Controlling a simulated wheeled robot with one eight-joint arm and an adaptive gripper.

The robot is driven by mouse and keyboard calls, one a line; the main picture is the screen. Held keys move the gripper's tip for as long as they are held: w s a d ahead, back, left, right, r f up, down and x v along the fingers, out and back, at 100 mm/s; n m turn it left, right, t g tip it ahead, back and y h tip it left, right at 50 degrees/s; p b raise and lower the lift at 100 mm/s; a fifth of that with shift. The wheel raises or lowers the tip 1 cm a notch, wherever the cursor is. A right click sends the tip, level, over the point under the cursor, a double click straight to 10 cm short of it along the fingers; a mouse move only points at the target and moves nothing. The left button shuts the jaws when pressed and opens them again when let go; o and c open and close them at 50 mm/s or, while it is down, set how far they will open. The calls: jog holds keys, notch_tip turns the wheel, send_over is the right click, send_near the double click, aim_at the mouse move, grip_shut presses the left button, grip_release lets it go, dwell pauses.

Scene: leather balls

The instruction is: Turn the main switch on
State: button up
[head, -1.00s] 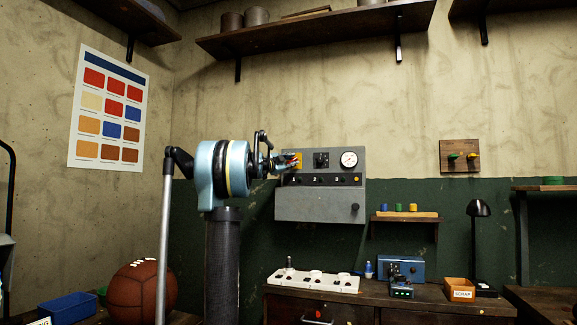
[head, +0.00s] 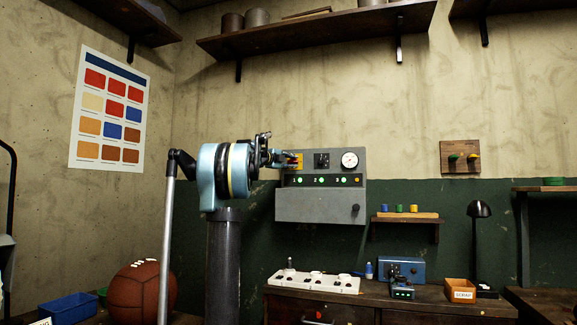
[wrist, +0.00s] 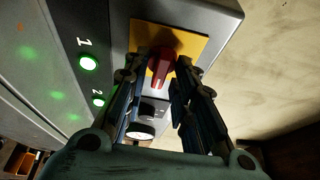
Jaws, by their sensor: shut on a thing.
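The main switch is a red rotary knob (wrist: 162,70) on a yellow plate (wrist: 185,40) in the wrist view. In the head view the yellow plate (head: 298,161) shows at the upper left of the grey control panel (head: 320,208); the knob there is mostly hidden by my gripper (head: 285,160). In the wrist view my gripper (wrist: 160,84) has one finger on each side of the knob and is shut on it. Green lamps numbered 1 (wrist: 88,63) and 2 (wrist: 98,100) glow; in the head view three green lamps are lit.
The panel also carries a black selector (head: 322,160) and a round gauge (head: 349,160). Below are a workbench (head: 400,303) with a white strip of round fittings (head: 312,282), a blue device (head: 402,268) and a scrap box (head: 460,290). A ball (head: 134,292) sits at the lower left.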

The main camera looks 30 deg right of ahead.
jog(key=shift+f, duration=0.1)
jog(key=o, duration=0.7)
jog(key=shift+d, duration=0.1)
jog(key=shift+o, duration=0.2)
jog(key=v, duration=1.2)
